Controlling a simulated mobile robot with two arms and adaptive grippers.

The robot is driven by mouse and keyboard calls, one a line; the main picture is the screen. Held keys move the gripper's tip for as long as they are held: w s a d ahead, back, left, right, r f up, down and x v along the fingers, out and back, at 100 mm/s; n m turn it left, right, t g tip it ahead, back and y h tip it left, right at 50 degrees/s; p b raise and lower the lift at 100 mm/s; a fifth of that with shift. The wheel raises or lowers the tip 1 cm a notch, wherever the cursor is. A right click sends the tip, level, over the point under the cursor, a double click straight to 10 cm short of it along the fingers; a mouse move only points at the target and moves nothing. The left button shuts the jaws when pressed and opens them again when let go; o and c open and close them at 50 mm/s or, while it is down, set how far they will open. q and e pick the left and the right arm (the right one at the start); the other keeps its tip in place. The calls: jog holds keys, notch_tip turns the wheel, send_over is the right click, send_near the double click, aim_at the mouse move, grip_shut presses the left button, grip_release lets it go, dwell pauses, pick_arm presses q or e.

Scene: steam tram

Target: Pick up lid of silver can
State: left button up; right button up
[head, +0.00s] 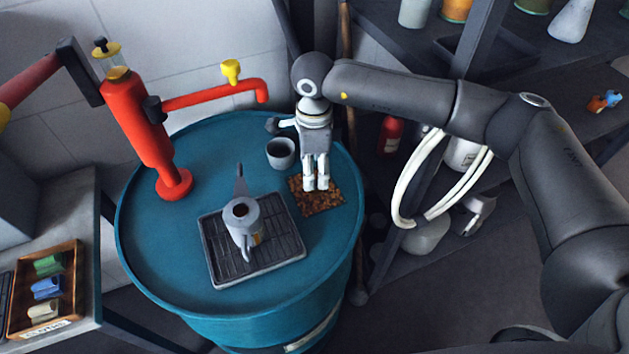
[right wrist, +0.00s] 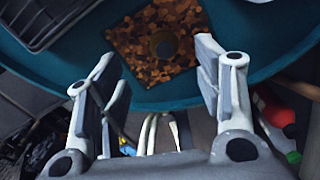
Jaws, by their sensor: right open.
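The silver can (head: 245,235) stands on a dark ribbed tray (head: 215,262) on a blue drum. Its round top opening shows dark and uncovered. A brown cork-like mat (head: 330,203) lies on the drum to the right of the tray. In the right wrist view, a small dark round piece (right wrist: 163,43) lies on this mat; it may be the lid, but I cannot tell for sure. My right gripper (head: 316,187) is over the mat, pointing down and hiding part of it. In the wrist view its fingers (right wrist: 160,65) are apart with nothing between them. My left gripper is not in view.
A red pump (head: 150,130) with a spout rises at the drum's back left. Shelves stand right. A wooden box (head: 70,262) sits at left. The drum's front left is clear.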

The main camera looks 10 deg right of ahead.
aim_at(315, 181)
jog(key=shift+f, duration=0.65)
jog(key=f, duration=0.1)
jog(key=f+p, duration=0.2)
jog(key=shift+w+d+f, duration=0.15)
jog(key=shift+w+f, duration=0.1)
jog(key=shift+f, duration=0.65)
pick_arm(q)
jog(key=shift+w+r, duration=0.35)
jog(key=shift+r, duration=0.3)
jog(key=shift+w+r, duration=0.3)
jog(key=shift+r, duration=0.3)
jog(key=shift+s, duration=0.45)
pick_arm(e)
jog(key=c, duration=0.8)
